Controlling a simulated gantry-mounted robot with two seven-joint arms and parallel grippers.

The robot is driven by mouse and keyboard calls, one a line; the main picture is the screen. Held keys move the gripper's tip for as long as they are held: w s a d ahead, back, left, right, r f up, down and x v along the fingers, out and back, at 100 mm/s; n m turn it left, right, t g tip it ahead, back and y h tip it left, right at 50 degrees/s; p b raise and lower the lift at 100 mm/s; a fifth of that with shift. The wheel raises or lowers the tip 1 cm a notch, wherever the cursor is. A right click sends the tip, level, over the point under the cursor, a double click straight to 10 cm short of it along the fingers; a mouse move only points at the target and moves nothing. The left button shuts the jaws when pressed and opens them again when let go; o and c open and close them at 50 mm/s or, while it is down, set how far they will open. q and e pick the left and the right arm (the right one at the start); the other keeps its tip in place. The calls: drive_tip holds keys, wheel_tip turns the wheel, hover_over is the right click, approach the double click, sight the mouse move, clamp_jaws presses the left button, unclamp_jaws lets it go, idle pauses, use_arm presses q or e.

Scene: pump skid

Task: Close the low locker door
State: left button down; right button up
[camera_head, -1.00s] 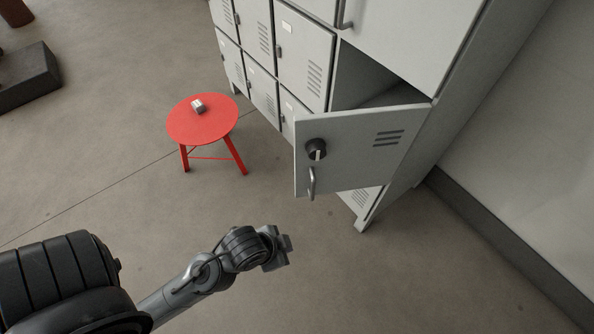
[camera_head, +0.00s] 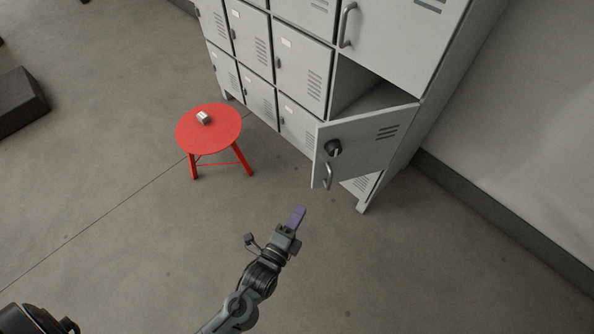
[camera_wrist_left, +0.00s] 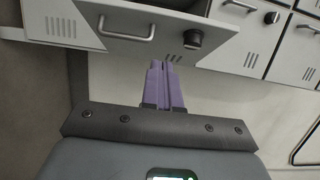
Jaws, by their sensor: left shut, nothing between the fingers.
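The low locker door (camera_head: 365,150) is a grey panel with vent slots, a dark round knob (camera_head: 333,148) and a bar handle (camera_head: 327,177). It stands swung open, and the locker compartment (camera_head: 368,88) shows dark behind it. My left gripper (camera_head: 298,216) has purple fingers and is shut and empty. It is in front of the door, lower left of the handle, with a gap between them. In the left wrist view the fingers (camera_wrist_left: 163,82) point at the door, below the knob (camera_wrist_left: 193,39) and handle (camera_wrist_left: 126,30). My right gripper is not in view.
Other locker doors (camera_head: 304,72) around the open one are closed. A red stool (camera_head: 208,130) with a small whitish object (camera_head: 203,118) on it stands to the left. The wall (camera_head: 510,120) is at the right. The floor in front is clear.

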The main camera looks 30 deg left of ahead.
use_arm(q)
drive_tip(key=w, duration=0.4)
drive_tip(key=b, duration=0.6)
approach(318, 161)
drive_tip(key=w+d, duration=0.1)
drive_tip(key=w, duration=0.4)
drive_tip(key=shift+w+a, duration=0.3)
drive_tip(key=shift+a, duration=0.05)
drive_tip(key=shift+w, duration=0.25)
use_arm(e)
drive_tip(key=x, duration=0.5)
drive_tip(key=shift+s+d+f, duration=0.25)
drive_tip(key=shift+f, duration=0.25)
use_arm(q)
drive_tip(key=shift+s, duration=0.1)
drive_tip(key=shift+a, duration=0.1)
